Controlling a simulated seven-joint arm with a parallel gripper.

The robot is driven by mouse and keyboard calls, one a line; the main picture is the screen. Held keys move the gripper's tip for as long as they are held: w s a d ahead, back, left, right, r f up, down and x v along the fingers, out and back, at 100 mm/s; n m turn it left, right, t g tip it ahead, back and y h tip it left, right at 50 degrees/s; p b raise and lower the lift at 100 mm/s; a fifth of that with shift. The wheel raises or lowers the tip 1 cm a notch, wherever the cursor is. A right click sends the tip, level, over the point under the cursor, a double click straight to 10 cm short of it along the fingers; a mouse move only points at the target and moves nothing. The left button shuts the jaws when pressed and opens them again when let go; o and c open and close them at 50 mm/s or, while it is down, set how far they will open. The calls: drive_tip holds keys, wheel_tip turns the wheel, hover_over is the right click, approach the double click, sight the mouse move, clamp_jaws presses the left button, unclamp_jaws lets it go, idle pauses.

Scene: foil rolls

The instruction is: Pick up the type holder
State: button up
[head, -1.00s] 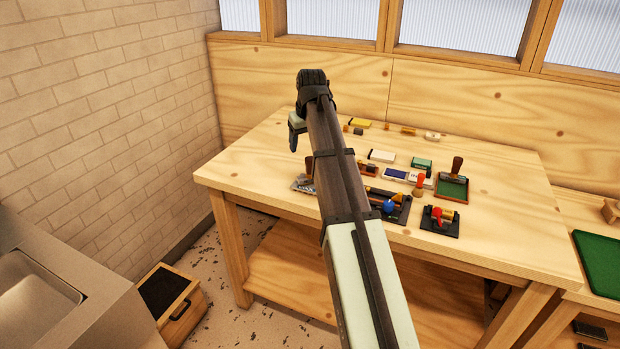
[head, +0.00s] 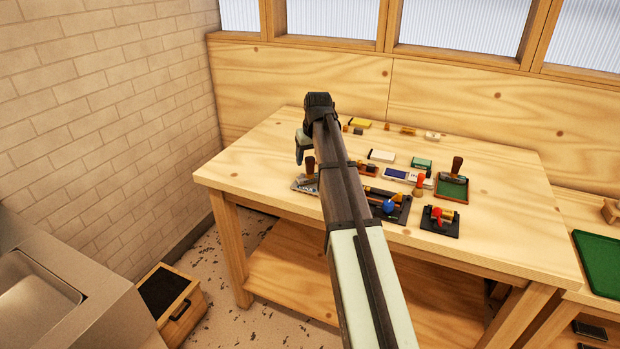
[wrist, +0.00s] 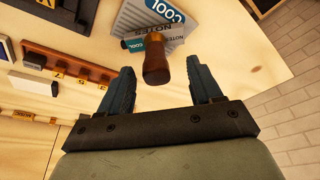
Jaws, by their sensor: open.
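The wooden-handled tool that I take for the type holder (wrist: 157,62) shows in the wrist view, its brown handle pointing toward my gripper (wrist: 160,68). Its lower part lies over printed sheets marked NOTES and COOL (wrist: 150,20). My gripper is open, one finger on each side of the handle's end in the picture; I see no contact, and cannot tell the depth gap. In the head view the handle (head: 310,165) stands at the table's left front, just below my gripper, whose fingertips are hard to make out.
A similar wooden-handled tool (head: 457,165) stands on a green tray (head: 450,189) at the right of the table (head: 262,160). A dark rack with a blue knob (head: 389,206) and a red-knobbed device (head: 437,212) lie near the front. The table's left end is mostly clear.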

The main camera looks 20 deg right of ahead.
sight(309, 165)
drive_tip(key=shift+w+d+x, duration=0.15)
drive_tip(key=shift+x, duration=1.15)
drive_tip(key=shift+w+d+x, duration=0.1)
drive_tip(key=shift+w+x, duration=0.05)
drive_tip(key=shift+x, duration=1.15)
drive_tip(key=shift+r, duration=0.15)
clamp_jaws()
